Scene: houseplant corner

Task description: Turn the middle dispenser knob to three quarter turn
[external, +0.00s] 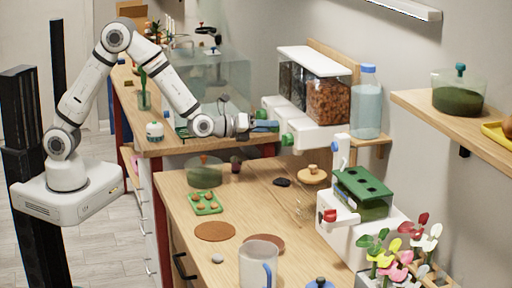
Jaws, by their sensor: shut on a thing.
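The food dispenser (302,66) stands against the wall at the back right, with a white lid, clear bins and a white front. A green knob (288,140) shows on its near section, clear of my gripper. My gripper (272,126) reaches in from the left, level with the dispenser's front, and is shut on the middle knob. The fingers hide that knob, so its turn angle cannot be seen. The near bin (329,101) holds brown pieces; the bins behind look darker.
A blue-capped bottle (367,103) stands right of the dispenser. A glass tank (222,78) is behind my arm. Below on the wooden counter (245,213) are a green tray (207,202), a lidded bowl (204,172) and a clear jug (258,266). A wall shelf (425,108) juts out at right.

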